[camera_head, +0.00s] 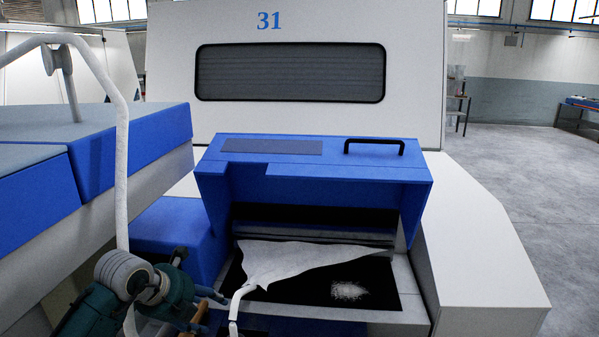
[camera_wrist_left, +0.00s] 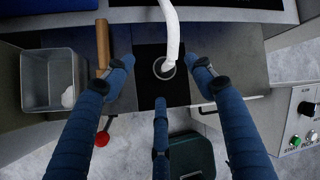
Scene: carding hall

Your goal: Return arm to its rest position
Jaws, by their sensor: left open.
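My left arm (camera_head: 90,312) comes in low from the left in the head view. Its gripper (camera_head: 212,308) is at the bottom, left of the white sliver strand (camera_head: 235,308). In the left wrist view the blue fingers of the gripper (camera_wrist_left: 160,82) are spread wide apart. The white strand (camera_wrist_left: 172,35) hangs between the two upper fingers, its end at a round ring (camera_wrist_left: 164,68); I see no finger closed on it. My right gripper is not in view.
The carding machine (camera_head: 400,30) has a blue cover (camera_head: 300,185) with a black handle (camera_head: 374,142). White web (camera_head: 285,258) and loose fluff (camera_head: 348,291) lie below. The wrist view shows a grey bin (camera_wrist_left: 45,105), wooden handle (camera_wrist_left: 103,45), red knob (camera_wrist_left: 102,138) and button panel (camera_wrist_left: 300,120).

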